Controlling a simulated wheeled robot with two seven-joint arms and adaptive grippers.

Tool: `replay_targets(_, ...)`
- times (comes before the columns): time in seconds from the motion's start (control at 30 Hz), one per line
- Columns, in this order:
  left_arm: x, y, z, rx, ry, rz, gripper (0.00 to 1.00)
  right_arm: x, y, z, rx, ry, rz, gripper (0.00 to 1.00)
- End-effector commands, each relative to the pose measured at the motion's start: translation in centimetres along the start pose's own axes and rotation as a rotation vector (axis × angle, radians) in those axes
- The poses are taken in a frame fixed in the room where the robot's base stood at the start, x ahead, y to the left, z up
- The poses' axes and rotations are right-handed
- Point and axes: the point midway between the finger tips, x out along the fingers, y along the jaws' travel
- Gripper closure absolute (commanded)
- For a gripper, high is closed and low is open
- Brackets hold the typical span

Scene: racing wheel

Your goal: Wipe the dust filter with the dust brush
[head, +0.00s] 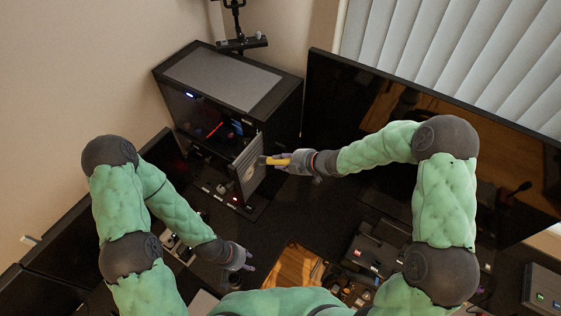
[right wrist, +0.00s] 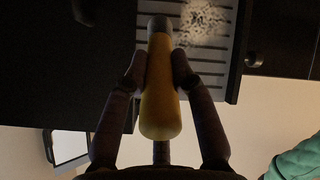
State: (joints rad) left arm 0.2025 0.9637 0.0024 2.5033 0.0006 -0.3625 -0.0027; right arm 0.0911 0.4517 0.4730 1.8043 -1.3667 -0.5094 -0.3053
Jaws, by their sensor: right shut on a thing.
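The dust brush has a yellow handle (head: 278,161) and shows in the right wrist view (right wrist: 160,100) between the fingers. My right gripper (head: 288,161) is shut on this handle. The dust filter (head: 249,170) is a grey slatted panel standing upright at the front of the black computer case; its slats also fill the top of the right wrist view (right wrist: 207,60). A pale speckled dust patch (right wrist: 203,22) lies on it. The brush head is dark and overlaps the filter in both views; I cannot tell whether it touches. My left gripper (head: 246,262) is empty at lower left, its fingers apart.
The black computer case (head: 228,84) stands behind the filter. A large dark monitor (head: 345,90) stands to its right, close behind my right arm. Dark boxes and small items (head: 375,250) lie on the black desk at the lower right. Dark desk surface (head: 310,215) is free between my arms.

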Motion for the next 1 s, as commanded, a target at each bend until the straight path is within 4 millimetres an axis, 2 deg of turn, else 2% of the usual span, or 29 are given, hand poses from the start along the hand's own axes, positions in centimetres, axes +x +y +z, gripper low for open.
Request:
replay_targets(0.3,-1.2,0.4,0.1,0.000,0.000,0.000,0.60,-0.9,0.7,-0.9,-0.001,0.001,0.001,1.00)
replay_targets(0.7,0.8,-0.3,0.0,0.000,0.000,0.000,0.60,-0.6,-1.6,-2.4,-0.003,0.001,0.001,1.00)
replay_targets(1.0,1.2,-0.5,0.0,0.000,0.000,0.000,0.60,-0.7,-2.4,-3.1,-0.003,0.001,0.001,1.00)
